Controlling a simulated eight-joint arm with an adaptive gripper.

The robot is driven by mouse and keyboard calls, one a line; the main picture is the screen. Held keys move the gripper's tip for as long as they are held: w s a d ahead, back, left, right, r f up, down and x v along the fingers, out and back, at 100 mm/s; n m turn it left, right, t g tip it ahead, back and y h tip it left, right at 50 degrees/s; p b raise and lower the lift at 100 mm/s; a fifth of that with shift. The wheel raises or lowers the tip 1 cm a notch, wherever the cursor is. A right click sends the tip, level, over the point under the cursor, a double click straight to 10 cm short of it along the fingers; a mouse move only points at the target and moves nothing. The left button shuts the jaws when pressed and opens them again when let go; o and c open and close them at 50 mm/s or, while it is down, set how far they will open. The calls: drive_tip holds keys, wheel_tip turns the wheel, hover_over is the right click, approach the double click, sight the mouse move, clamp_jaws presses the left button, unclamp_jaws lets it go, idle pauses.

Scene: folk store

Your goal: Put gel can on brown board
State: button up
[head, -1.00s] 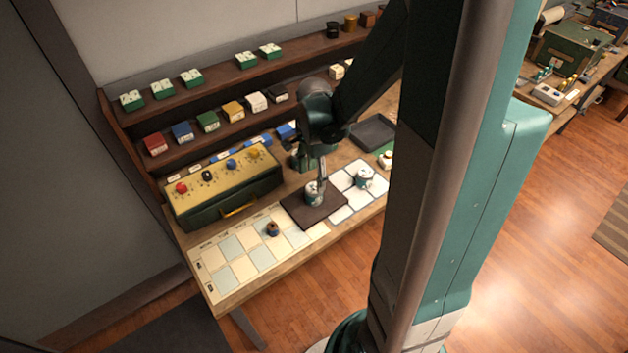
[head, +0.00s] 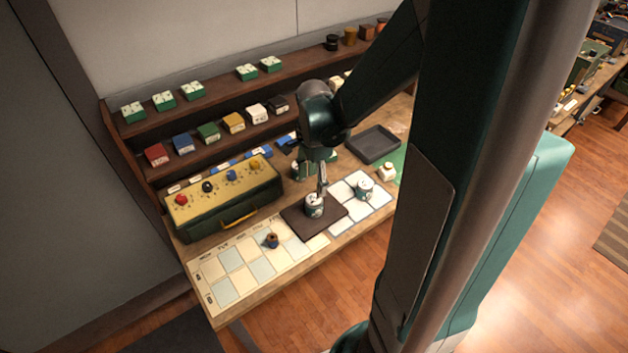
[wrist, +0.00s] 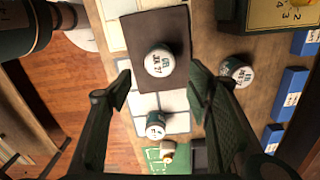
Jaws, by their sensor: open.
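A white-topped can with a green side stands upright on the brown board (head: 296,224), near its back edge in the head view. This can (head: 314,206) also shows in the wrist view (wrist: 160,62), with dark lettering on its lid that I cannot fully read. My gripper (head: 321,188) is just above this can. In the wrist view my gripper (wrist: 160,88) has its fingers spread wide, one to each side below the can, apart from it. A similar can (head: 364,189) stands on the white grid sheet; another (wrist: 235,71) stands right of the board in the wrist view.
A green control box (head: 228,208) with coloured knobs stands left of the board. A dark tray (head: 374,145) lies at the back right. A small brown-and-blue item (head: 271,240) sits on the chart (head: 228,286). Shelves with small boxes line the back.

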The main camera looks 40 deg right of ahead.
drive_tip(key=s+a+r+n+t, duration=0.3)
drive_tip(key=s+a+r+n, duration=0.2)
drive_tip(key=a+r+n, duration=0.4)
drive_tip(key=s+a+r+n+t, duration=0.4)
drive_tip(key=a+r+n, duration=0.5)
drive_tip(key=a+n, duration=0.1)
drive_tip(key=shift+s+r+n, duration=0.25)
drive_tip(key=shift+s+n, duration=0.15)
drive_tip(key=shift+f, duration=0.1)
idle(0.5)
